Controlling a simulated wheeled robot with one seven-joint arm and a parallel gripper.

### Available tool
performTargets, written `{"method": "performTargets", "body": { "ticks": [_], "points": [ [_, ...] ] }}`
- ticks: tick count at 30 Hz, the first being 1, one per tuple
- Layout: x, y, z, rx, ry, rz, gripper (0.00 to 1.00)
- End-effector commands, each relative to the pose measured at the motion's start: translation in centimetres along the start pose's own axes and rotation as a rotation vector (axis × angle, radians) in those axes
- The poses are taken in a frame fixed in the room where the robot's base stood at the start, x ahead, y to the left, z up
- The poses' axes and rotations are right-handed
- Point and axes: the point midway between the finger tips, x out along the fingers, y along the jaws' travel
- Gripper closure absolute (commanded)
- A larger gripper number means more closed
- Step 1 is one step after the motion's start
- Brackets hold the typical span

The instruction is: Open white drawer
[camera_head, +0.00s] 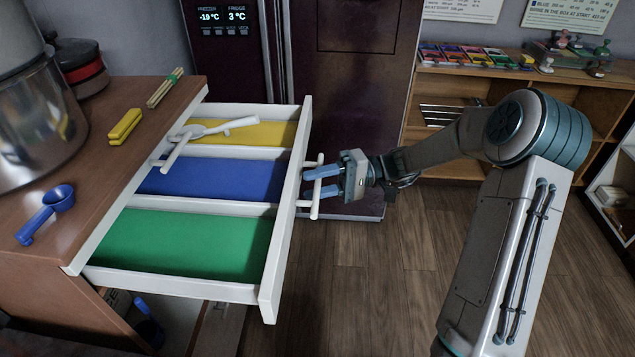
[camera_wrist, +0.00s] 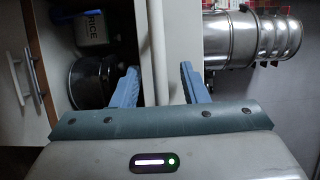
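The white drawer (camera_head: 288,215) stands pulled out from the wooden counter in the head view. It has yellow, blue and green compartments, and a white utensil (camera_head: 225,127) lies across the yellow one. Its white bar handle (camera_head: 316,190) is on the front panel. My gripper (camera_head: 318,182) is at the handle, with its blue fingers reaching toward the front panel. In the wrist view the fingers (camera_wrist: 160,88) are apart, with a white bar running between them and visible gaps at the sides. Contact with the handle cannot be made out.
On the counter (camera_head: 100,160) are a blue scoop (camera_head: 50,210), a yellow clip-like item (camera_head: 125,126), a bundle of sticks (camera_head: 165,87) and a large metal pot (camera_head: 35,120). A dark fridge (camera_head: 350,100) stands behind the drawer. Open wooden floor (camera_head: 390,290) lies right of the drawer.

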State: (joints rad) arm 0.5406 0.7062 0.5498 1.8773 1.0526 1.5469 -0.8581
Motion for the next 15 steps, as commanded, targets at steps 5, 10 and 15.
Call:
{"method": "performTargets", "body": {
  "ticks": [5, 10, 15],
  "points": [
    [-0.1, 0.0, 0.0, -0.001, 0.003, 0.000, 0.60],
    [-1.4, 0.1, -0.1, -0.002, 0.006, 0.001, 0.60],
    [-4.8, 0.1, -0.1, -0.003, 0.007, 0.000, 0.60]
  ]
}}
